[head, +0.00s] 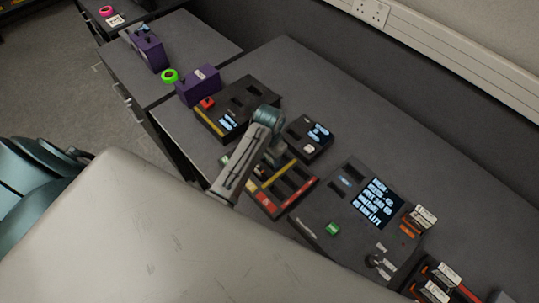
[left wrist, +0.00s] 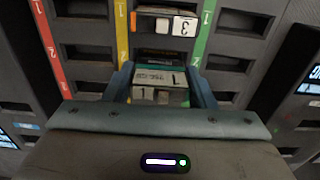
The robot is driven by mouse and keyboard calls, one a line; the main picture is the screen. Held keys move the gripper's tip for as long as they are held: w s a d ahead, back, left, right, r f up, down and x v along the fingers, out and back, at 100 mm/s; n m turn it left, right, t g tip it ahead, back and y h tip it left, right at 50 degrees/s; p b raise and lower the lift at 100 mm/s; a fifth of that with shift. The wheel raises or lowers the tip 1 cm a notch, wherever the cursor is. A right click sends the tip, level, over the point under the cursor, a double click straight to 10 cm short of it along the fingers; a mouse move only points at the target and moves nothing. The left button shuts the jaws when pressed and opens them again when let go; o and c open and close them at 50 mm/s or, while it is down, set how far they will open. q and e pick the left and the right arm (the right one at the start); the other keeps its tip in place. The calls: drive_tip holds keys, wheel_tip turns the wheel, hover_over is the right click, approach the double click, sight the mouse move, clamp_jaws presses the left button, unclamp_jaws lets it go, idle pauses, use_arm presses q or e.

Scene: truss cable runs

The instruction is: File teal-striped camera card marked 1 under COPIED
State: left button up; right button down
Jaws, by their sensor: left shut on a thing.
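My left gripper (left wrist: 160,78) is shut on a card (left wrist: 152,77) marked 1 with a teal edge, between its two fingers. It is over a dark slotted tray (left wrist: 88,52) with red, yellow and green stripes, in the column between yellow and green. I cannot tell how deep the card sits in a slot. A card marked 3 (left wrist: 183,27) sits in a slot above it in the picture. In the head view the tray (head: 311,184) is partly hidden by my left arm. No COPIED label is legible. My right gripper is not in view.
A dark console with a lit screen (head: 378,203) stands right of the tray. A black box with a red button (head: 207,103) and a small box with a display (head: 318,131) stand behind. Purple holders (head: 199,84) are at the back left.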

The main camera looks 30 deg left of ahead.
use_arm(q)
drive_tip(key=shift+f, duration=0.35)
drive_tip(key=shift+f, duration=0.35)
idle(0.6)
drive_tip(key=o, duration=1.4)
drive_tip(key=shift+r, duration=3.8)
drive_tip(key=shift+f, duration=0.1)
